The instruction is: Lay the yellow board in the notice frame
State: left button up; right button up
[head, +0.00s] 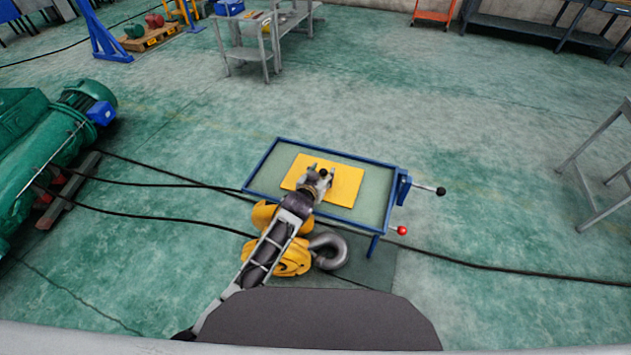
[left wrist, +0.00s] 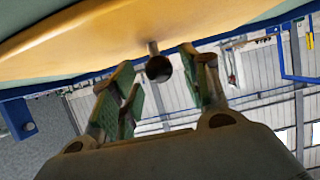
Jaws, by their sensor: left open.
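The yellow board (head: 346,186) lies on the grey-green panel of the blue-rimmed notice frame (head: 262,158), inside its rim in the head view. I cannot tell whether it sits fully flat. My left gripper (head: 321,178) is over the board's middle and hides part of it. In the left wrist view the board (left wrist: 90,35) fills the top, with a small dark round knob (left wrist: 159,68) on a short stem. The left gripper (left wrist: 163,82) is open, its green-padded fingers apart on either side of the knob. My right gripper is not in view.
The frame has a black-knobbed lever (head: 440,191) and a red-knobbed lever (head: 402,230) at its right. A yellow hoist block with a grey hook (head: 330,252) is near its front. A green motor (head: 60,130) stands left; cables cross the floor.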

pick_arm(q)
jog(key=shift+r, duration=0.55)
jog(key=shift+s+a+r, duration=0.15)
jog(key=shift+s+a, duration=0.05)
jog(key=shift+s, duration=0.45)
jog(key=v, duration=1)
jog(key=shift+s, duration=0.2)
jog(key=shift+r, duration=0.15)
jog(key=shift+a, duration=0.1)
